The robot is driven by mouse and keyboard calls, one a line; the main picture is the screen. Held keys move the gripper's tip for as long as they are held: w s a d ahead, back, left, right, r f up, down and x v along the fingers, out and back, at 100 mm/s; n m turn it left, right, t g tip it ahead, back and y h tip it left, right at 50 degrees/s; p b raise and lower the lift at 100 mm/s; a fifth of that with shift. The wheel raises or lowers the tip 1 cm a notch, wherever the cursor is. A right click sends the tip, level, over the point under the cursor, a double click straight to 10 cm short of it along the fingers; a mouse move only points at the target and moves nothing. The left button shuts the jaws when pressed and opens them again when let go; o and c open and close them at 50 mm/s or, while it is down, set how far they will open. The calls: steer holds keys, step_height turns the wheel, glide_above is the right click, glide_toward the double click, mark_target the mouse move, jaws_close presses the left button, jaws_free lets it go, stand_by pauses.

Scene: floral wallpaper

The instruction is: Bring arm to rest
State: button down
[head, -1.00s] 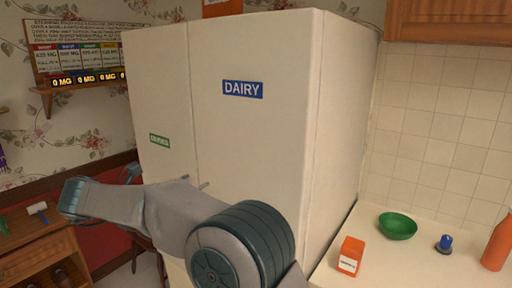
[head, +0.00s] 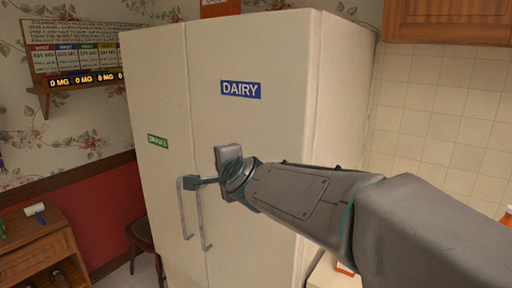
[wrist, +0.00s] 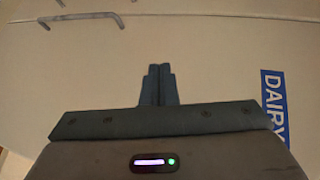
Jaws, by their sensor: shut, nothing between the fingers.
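My gripper (head: 190,183) is in front of the fridge (head: 265,140) in the head view, beside the upper ends of the two door handles (head: 204,220). Its fingers are together and hold nothing. My arm reaches in from the lower right across the fridge front. In the wrist view the shut fingers (wrist: 159,86) point at the cream door, with one handle (wrist: 80,18) at the top left and apart from them. In the head view I cannot tell whether the gripper touches a handle. Both fridge doors look closed.
The blue DAIRY label (head: 240,90) is on the right door and a green label (head: 157,142) on the left one. A wooden cabinet (head: 40,250) stands at the lower left, with a chair (head: 143,240) beside it. My arm hides most of the right-hand counter.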

steer(key=s+d+f+n+g+h, duration=0.3)
steer(key=s+d+f+n+g, duration=0.2)
steer(key=s+d+f, duration=0.4)
steer(key=s+d+f+n+g+h, duration=0.2)
steer(key=s+d+f+n+g, duration=0.3)
steer(key=s+d, duration=0.9)
step_height(320, 180, down, 6)
steer(key=s+n, duration=0.2)
steer(key=n, duration=0.1)
steer(key=shift+s+r+h, duration=0.25)
steer(key=shift+s+h, duration=0.15)
steer(key=shift+w, duration=0.1)
